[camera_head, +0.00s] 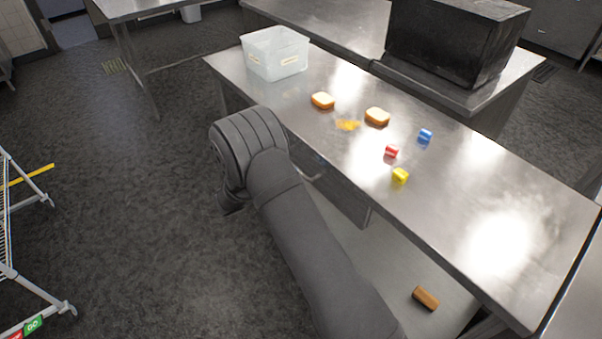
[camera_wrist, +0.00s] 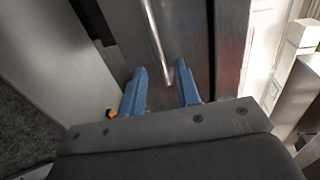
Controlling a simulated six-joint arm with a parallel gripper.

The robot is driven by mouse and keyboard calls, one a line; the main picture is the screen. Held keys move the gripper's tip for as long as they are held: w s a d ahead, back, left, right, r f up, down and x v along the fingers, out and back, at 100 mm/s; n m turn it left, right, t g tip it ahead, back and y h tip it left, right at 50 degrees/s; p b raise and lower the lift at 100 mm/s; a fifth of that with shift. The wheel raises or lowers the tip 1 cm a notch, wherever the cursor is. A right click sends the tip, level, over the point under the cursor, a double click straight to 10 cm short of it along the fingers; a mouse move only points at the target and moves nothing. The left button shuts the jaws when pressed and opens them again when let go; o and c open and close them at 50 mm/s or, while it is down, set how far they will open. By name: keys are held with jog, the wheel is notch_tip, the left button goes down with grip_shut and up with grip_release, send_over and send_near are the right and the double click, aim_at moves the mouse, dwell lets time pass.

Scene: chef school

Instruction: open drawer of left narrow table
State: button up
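The narrow steel table (camera_head: 480,225) runs from upper left to lower right in the head view. Its drawer (camera_head: 347,198) sits under the top, partly hidden by my arm, and looks shut. A piece of its metal handle (camera_head: 314,172) shows beside my arm. In the wrist view the drawer front (camera_wrist: 190,25) has the long bar handle (camera_wrist: 155,38) running down the picture. My gripper (camera_wrist: 160,67) is open, with one blue finger on each side of the handle's line. The bar's end lies nearer the right finger. I cannot tell whether they touch. The fingers are hidden in the head view.
On the table are a clear plastic bin (camera_head: 275,55), two bread pieces (camera_head: 377,116), a yellow patch (camera_head: 348,125), and red (camera_head: 391,151), blue (camera_head: 425,136) and yellow (camera_head: 400,175) blocks. A brown block (camera_head: 425,298) lies below the tabletop.

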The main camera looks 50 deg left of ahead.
jog(key=x, duration=0.5)
jog(key=shift+w, duration=0.1)
grip_shut()
